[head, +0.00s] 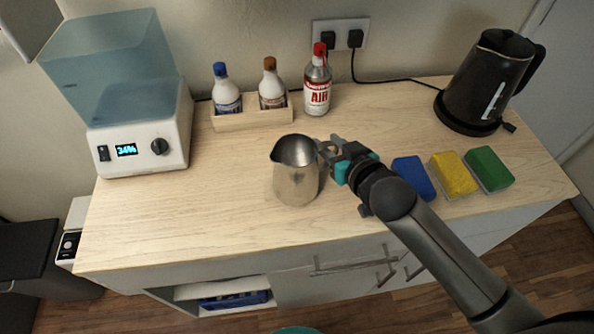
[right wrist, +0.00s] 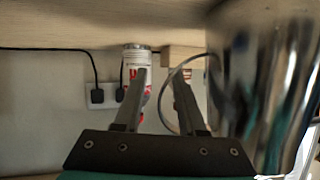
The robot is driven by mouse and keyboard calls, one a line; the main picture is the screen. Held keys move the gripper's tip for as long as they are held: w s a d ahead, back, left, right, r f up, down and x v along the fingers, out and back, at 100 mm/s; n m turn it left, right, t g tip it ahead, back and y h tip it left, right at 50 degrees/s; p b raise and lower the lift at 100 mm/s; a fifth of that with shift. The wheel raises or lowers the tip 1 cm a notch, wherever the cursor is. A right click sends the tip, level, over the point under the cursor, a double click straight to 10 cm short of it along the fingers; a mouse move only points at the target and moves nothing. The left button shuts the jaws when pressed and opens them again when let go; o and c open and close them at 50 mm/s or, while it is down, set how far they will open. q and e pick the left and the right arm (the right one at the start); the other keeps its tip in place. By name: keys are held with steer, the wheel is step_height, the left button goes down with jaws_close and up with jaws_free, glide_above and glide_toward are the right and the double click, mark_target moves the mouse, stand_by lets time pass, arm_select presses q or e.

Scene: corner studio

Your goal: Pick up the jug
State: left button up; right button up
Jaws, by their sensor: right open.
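The jug (head: 297,180) is a shiny metal pitcher standing upright on the wooden counter, near its middle. In the right wrist view its body (right wrist: 268,85) fills the right side, close and blurred. Its thin looped handle (right wrist: 161,97) shows there between the two fingers, and the right-hand finger overlaps the loop. My right gripper (head: 328,148) is at the jug's right side, by the handle. Its fingers (right wrist: 160,92) are apart and not closed on the handle. I cannot tell whether a finger touches it. My left gripper is not in view.
A spray can (head: 317,84) and a wooden rack (head: 252,113) with two bottles stand behind the jug. A dispenser (head: 135,145) stands left, a black kettle (head: 490,80) back right. Blue (head: 413,178), yellow (head: 454,174) and green (head: 490,168) sponges lie right. The counter's front left is clear.

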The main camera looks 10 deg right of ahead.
steer(key=shift+c, duration=0.2)
jaws_close()
stand_by(1.1)
